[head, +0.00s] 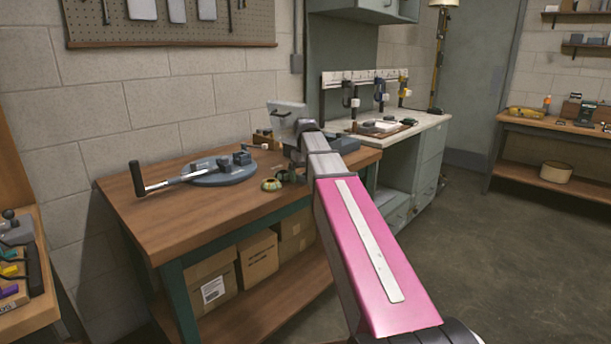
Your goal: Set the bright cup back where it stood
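A small round piece in green and pale yellow (271,184) lies near the front edge of the wooden workbench (215,220). It may be the bright cup, but it is too small to tell. My arm reaches over the right part of this bench. My gripper (287,172) is at its far end, low over the bench, just right of the round piece. The fingers are small and partly hidden by my arm, so I cannot tell whether they are open, touch the piece or hold anything.
A grey round plate with a black-handled lever (215,172) lies left on the bench. Cardboard boxes (210,283) stand on its lower shelf. A white-topped cabinet (425,125) with a tray stands behind right. Another bench (560,133) is far right. The floor at right is clear.

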